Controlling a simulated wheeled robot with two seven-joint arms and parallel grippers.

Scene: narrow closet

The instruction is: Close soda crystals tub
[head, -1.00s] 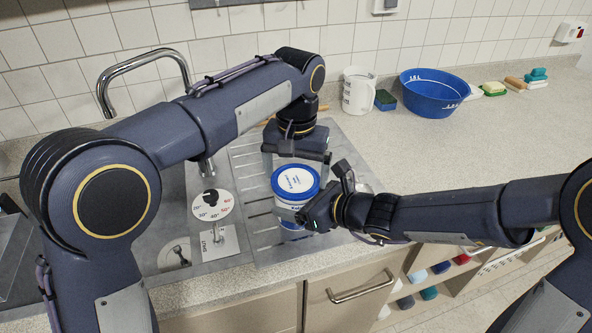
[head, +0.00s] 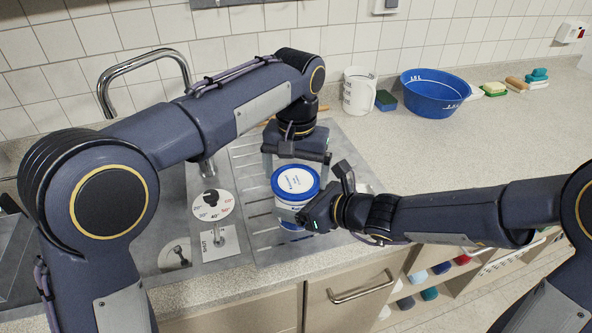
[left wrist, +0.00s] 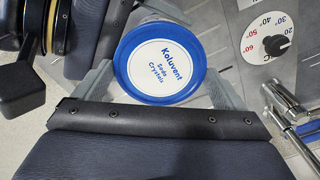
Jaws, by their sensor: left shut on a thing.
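The soda crystals tub (head: 289,212) is white with a blue-rimmed lid (head: 296,182). It stands upright on the ribbed metal drainer. The left wrist view shows the lid (left wrist: 160,58) from above, its white label reading "Koluvent Soda Crystals". The lid sits on top of the tub; whether it is fully seated I cannot tell. My left gripper (head: 297,168) reaches down from behind, shut on the lid with one finger on each side. My right gripper (head: 322,207) is against the tub's right side. Its fingertips are partly hidden, so its grip is unclear.
A sink with a tap (head: 140,68) and a temperature dial (head: 212,205) lies left of the tub. A white jug (head: 358,92), a sponge (head: 386,100) and a blue basin (head: 432,95) stand behind right. The right counter (head: 480,150) has free room.

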